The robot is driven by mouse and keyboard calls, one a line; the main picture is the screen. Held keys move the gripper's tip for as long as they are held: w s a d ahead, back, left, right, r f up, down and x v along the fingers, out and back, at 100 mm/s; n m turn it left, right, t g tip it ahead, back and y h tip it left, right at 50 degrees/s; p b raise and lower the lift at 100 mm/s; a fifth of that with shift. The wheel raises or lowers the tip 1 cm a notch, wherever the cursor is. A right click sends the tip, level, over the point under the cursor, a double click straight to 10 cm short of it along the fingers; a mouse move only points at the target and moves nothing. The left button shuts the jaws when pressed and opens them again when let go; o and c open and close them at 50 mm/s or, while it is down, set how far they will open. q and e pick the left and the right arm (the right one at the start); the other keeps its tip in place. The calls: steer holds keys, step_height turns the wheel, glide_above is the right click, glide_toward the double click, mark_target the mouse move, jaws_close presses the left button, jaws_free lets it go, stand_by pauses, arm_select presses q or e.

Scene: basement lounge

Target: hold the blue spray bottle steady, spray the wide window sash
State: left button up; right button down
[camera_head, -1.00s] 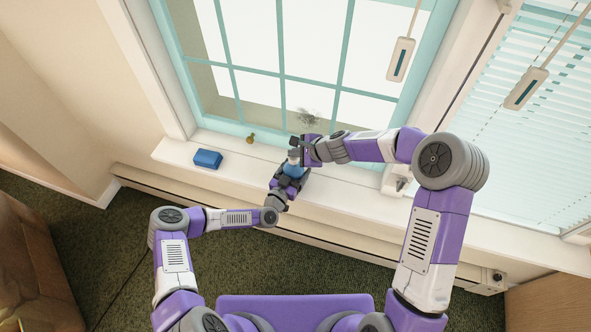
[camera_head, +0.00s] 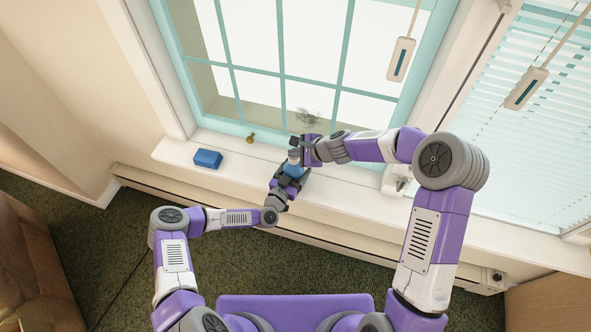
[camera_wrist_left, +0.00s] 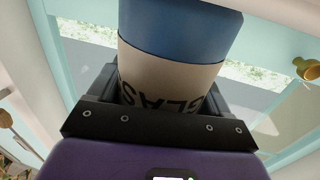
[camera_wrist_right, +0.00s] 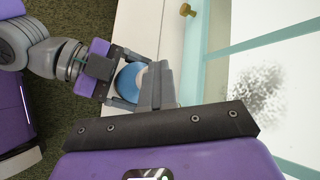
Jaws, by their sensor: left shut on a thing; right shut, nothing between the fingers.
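The blue spray bottle (camera_head: 292,169) stands by the sill in front of the window. My left gripper (camera_head: 288,180) is shut around its body. In the left wrist view the bottle (camera_wrist_left: 180,40) is blue above a pale label with dark letters. My right gripper (camera_head: 294,147) is shut with nothing between its fingers, at the bottle's top; whether it touches the trigger cannot be told. The wide window sash (camera_head: 281,75) has a teal frame with several panes. A dark speckled smudge (camera_head: 307,117) shows on its lower glass, also in the right wrist view (camera_wrist_right: 258,90).
A blue block-like object (camera_head: 207,159) lies on the white sill (camera_head: 174,150) at the left. A small brass knob (camera_head: 251,138) sits at the sash's bottom. A second window with blinds (camera_head: 500,130) is at the right. A brown couch (camera_head: 30,265) stands lower left.

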mark_target(297, 159)
arm_select(q)
steer(key=shift+d+r, duration=0.1)
steer(key=shift+r, duration=0.05)
arm_select(e)
steer(key=shift+s+d+f, duration=0.2)
steer(key=shift+f, duration=0.45)
arm_select(q)
steer(key=shift+s+d, duration=0.1)
arm_select(e)
steer(key=shift+d+f, duration=0.15)
steer(key=shift+f, duration=0.3)
arm_select(q)
steer(key=shift+r, duration=0.1)
arm_select(e)
steer(key=shift+r, duration=0.1)
steer(key=shift+w+r, duration=0.1)
steer(key=shift+r, duration=3.2)
arm_select(q)
steer(key=shift+f, duration=0.2)
steer(key=shift+a, duration=0.2)
steer(key=o, duration=1.5)
